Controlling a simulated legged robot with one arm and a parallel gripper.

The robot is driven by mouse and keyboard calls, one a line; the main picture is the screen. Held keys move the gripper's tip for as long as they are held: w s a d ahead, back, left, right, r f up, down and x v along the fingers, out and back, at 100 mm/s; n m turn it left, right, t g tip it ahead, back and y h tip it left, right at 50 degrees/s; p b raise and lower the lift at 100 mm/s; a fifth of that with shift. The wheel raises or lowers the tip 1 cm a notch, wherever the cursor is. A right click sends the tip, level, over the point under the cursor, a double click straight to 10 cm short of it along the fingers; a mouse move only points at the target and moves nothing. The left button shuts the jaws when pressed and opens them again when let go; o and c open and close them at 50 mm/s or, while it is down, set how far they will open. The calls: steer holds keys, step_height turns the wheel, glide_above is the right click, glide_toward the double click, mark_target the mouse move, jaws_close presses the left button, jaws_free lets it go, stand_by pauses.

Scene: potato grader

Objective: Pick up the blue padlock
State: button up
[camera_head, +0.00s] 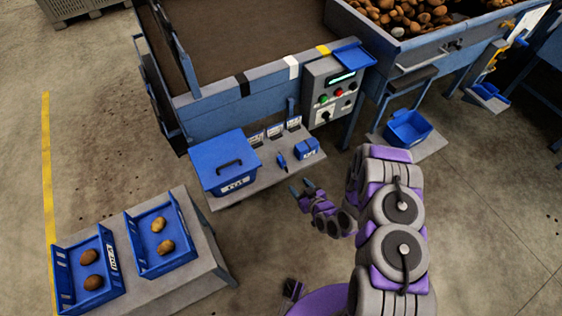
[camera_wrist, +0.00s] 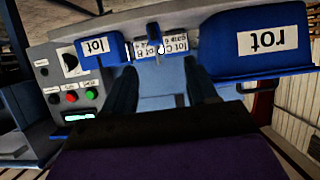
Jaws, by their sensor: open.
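A small blue item that looks like the padlock (camera_head: 282,160) lies on the grey shelf (camera_head: 240,190), between a lidded blue box and a small blue "lot" box. My gripper (camera_head: 301,190) is in front of the shelf, apart from this item. It is open and empty. In the upside-down wrist view, the two dark fingers of my gripper (camera_wrist: 163,85) are spread, with the shelf items beyond them.
The lidded "rot" box (camera_head: 222,165) stands left on the shelf; the small "lot" box (camera_head: 307,149) stands right. Label cards (camera_head: 275,131) line the back. A control panel (camera_head: 333,90) rises behind. Potato trays (camera_head: 162,240) sit on a lower left table (camera_head: 205,265).

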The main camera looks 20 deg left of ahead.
mark_target(286, 168)
steer(key=b+x, duration=0.2)
steer(key=x, duration=0.9)
steer(key=shift+w+f+b, duration=0.15)
steer(key=shift+w+b, duration=0.1)
steer(key=shift+b, duration=0.05)
steer(key=shift+w+a+f, duration=0.2)
steer(key=shift+w+a, duration=0.05)
steer(key=shift+a, duration=0.25)
steer(key=w, duration=0.1)
steer(key=w+b, duration=0.1)
steer(key=w+a+f, duration=0.1)
steer(key=shift+b, duration=0.35)
steer(key=shift+w+a+f, duration=0.2)
steer(key=shift+w+a, duration=0.05)
steer(key=shift+a, duration=0.6)
steer(key=shift+d+f, duration=0.1)
steer(key=shift+d, duration=0.2)
steer(key=c, duration=0.5)
steer(key=shift+a, duration=0.1)
steer(key=c, duration=0.5)
steer(key=shift+c, duration=0.2)
